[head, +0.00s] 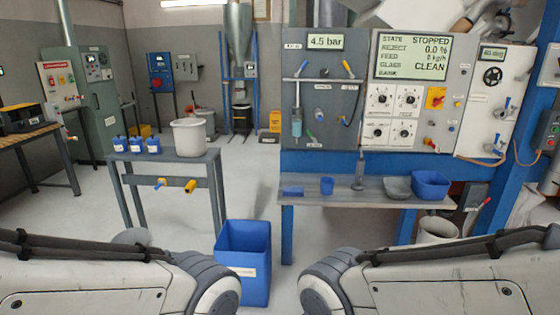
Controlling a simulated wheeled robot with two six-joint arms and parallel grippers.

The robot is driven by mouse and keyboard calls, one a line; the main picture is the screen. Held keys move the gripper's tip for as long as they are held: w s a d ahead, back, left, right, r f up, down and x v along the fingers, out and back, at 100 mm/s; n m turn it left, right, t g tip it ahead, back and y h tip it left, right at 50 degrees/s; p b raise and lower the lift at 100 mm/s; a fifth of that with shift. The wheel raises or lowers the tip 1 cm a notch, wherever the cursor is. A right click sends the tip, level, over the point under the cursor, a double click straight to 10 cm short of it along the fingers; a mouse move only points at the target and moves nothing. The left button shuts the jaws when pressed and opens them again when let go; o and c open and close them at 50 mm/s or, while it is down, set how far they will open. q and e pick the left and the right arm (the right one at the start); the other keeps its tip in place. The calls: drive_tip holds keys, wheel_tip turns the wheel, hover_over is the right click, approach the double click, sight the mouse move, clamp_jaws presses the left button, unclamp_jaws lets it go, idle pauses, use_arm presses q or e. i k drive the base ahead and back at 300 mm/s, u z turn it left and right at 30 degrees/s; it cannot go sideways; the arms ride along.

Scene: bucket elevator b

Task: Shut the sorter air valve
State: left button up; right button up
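A grey air panel (322,105) stands in the middle of the head view, with a display reading 4.5 bar (325,42). The small labels are too blurred to tell which is the sorter air valve. The sorter control panel (413,90) to the right reads STOPPED and CLEAN. Only my arm links show at the bottom left and right; neither gripper is in view.
A blue bin (243,262) stands on the floor between my arms. A side table (168,160) holds a grey bucket (189,137). A white panel (492,100) has more valves.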

sight(303, 65)
drive_tip(key=z, duration=0.1)
drive_tip(key=i, duration=0.95)
drive_tip(key=z, duration=0.35)
drive_tip(key=i, duration=1.25)
drive_tip(key=u, duration=0.25)
